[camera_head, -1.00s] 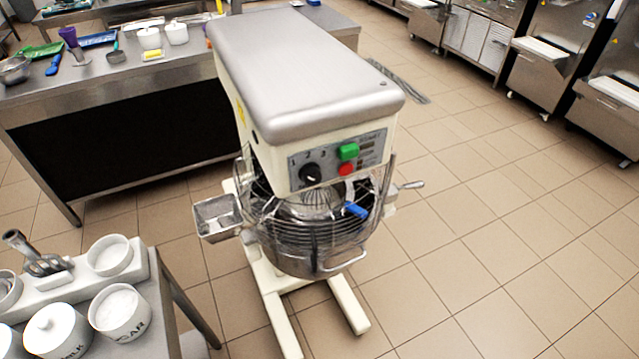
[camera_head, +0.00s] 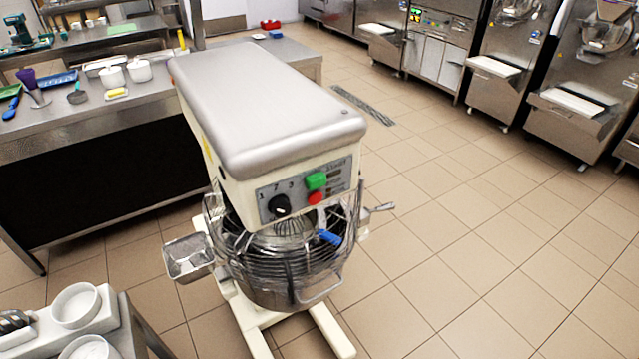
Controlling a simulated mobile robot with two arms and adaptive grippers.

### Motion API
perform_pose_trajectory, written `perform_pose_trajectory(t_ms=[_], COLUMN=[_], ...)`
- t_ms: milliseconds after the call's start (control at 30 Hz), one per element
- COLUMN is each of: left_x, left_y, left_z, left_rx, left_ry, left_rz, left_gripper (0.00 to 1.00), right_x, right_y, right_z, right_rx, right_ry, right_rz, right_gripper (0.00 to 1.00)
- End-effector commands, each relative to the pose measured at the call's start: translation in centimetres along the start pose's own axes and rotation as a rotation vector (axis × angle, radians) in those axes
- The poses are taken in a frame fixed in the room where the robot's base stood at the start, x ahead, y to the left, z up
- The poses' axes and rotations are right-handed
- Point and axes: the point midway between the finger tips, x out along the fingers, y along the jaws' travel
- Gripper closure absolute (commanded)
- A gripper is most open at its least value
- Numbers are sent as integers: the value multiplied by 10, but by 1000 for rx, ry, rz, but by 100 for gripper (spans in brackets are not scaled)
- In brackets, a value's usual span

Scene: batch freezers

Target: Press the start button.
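The floor-standing mixer (camera_head: 270,95) stands in the middle of the view, with a cream body and a grey top cover. Its front panel (camera_head: 300,188) carries a green button (camera_head: 316,181), the likely start button, with a red button (camera_head: 315,198) just below it. A black dial (camera_head: 279,206) marked with numbers is to their left. The bowl (camera_head: 290,270) sits under the panel behind a wire guard, with a whisk inside and a blue part (camera_head: 329,238) at the guard. Neither of my grippers is in view.
A steel counter (camera_head: 100,120) with white pots and utensils is behind the mixer on the left. A small table with white bowls (camera_head: 76,305) is at the lower left. Steel machines (camera_head: 590,90) line the back right. The tiled floor (camera_head: 460,240) right of the mixer is clear.

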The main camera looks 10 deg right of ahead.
Motion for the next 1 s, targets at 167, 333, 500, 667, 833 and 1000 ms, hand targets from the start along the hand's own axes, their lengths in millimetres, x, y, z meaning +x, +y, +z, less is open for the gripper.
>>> perform_pose_trajectory(t_ms=[167, 333, 500, 667, 833, 1000], left_x=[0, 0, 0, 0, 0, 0], left_y=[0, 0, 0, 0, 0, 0], left_z=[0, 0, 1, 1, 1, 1], left_rx=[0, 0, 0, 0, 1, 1], left_ry=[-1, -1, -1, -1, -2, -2], left_rz=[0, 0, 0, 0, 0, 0], left_gripper=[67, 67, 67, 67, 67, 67], right_x=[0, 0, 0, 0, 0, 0], right_y=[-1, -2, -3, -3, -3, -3], right_z=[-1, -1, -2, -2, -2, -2], right_rx=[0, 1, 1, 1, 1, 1], right_ry=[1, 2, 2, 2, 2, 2], right_rz=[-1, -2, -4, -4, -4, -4], right_gripper=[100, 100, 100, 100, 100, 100])
